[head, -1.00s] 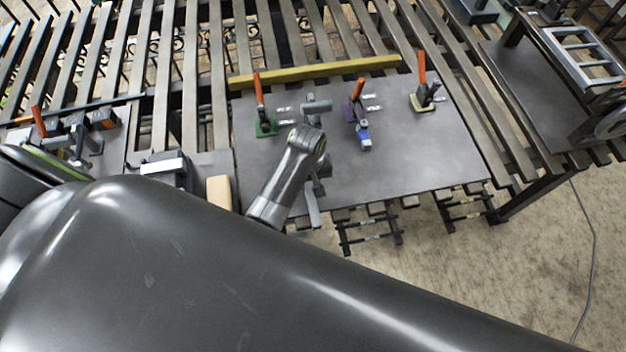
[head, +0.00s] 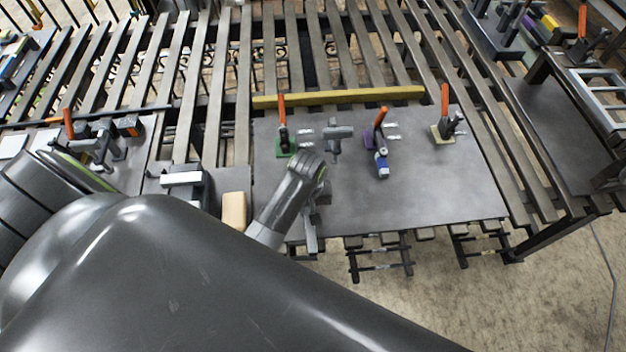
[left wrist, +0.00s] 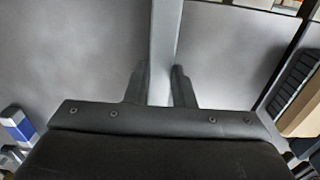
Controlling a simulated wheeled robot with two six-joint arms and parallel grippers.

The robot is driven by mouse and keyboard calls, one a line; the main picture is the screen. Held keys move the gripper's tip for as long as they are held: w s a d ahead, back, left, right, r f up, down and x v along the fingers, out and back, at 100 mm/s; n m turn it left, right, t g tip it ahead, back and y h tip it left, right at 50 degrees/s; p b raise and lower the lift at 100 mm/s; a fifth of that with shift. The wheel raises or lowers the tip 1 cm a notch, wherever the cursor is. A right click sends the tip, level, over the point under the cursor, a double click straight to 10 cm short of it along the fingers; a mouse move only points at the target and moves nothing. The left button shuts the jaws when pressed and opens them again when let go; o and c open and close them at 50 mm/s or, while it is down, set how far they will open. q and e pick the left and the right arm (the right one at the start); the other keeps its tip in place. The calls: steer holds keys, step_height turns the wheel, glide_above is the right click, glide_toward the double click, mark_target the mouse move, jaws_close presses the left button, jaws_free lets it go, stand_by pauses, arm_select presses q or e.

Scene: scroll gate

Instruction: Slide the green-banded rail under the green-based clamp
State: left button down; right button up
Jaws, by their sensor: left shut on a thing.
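The green-based clamp (head: 285,142), with an upright orange handle, stands at the left of the dark plate (head: 440,190). My left gripper (head: 313,212) is over the plate's near part, below and right of this clamp in the head view and apart from it. In the left wrist view the gripper (left wrist: 158,85) is shut on a plain grey bar (left wrist: 165,35). Its near end (head: 310,236) shows at the plate's near edge. No green band shows on it, so I cannot tell if it is the green-banded rail. My right gripper is out of view.
A grey T-shaped piece (head: 338,132) lies right of the green-based clamp. A yellow bar (head: 340,97) runs behind. A tan block (head: 234,210) is at the left.

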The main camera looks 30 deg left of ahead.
arm_select(q)
steer(key=shift+s+a, duration=0.7)
steer(key=shift+a, duration=0.35)
steer(key=shift+s+a, duration=0.7)
steer(key=shift+a, duration=0.3)
steer(key=c, duration=1.1)
jaws_free()
steer(key=shift+c, duration=0.2)
steer(key=shift+r, duration=0.1)
